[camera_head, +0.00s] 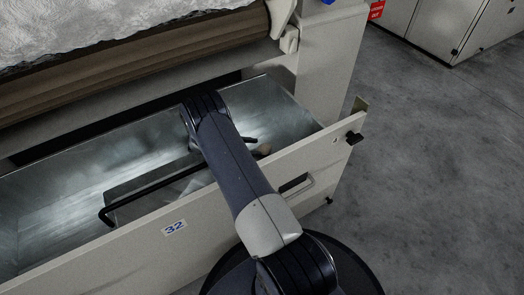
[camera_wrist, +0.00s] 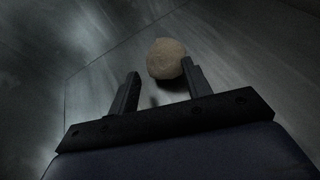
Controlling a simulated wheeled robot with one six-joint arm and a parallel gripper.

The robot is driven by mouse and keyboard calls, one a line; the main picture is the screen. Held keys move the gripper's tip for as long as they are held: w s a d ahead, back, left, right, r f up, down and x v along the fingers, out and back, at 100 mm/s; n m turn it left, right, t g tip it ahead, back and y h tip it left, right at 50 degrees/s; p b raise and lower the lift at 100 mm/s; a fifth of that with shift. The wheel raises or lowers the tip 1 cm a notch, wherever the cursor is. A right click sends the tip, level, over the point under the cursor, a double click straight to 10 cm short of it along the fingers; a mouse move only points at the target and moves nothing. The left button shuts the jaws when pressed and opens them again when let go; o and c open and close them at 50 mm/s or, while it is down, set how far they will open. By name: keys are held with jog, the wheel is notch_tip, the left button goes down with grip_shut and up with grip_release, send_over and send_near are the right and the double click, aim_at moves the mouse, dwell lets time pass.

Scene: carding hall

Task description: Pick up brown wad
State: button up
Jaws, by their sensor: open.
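The brown wad (camera_wrist: 166,58) is a rounded, pale brown lump in the wrist view, lying on the metal floor of the drawer. My gripper (camera_wrist: 159,84) is open, with its two dark fingers apart. The wad lies just beyond the fingertips, nearer the right finger; I cannot tell whether that finger touches it. In the head view, a small brownish patch of the wad (camera_head: 264,149) shows beside my arm, inside the drawer. My arm hides most of the gripper there.
The open metal drawer (camera_head: 60,188) has a pale front panel marked 32 (camera_head: 174,228) and a cut-out handle. A black bent bar (camera_head: 150,190) crosses inside it. The machine with a brown roller (camera_head: 130,65) overhangs the back. Grey floor (camera_head: 430,150) is clear at right.

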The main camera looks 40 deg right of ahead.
aim_at(265, 148)
jog(key=b+x, duration=0.2)
jog(key=x, duration=0.2)
jog(key=shift+s+d, duration=0.15)
jog(key=shift+s, duration=0.1)
jog(key=shift+s+d, duration=0.1)
jog(key=shift+d, duration=0.25)
jog(key=shift+c, duration=0.5)
jog(key=c, duration=0.6)
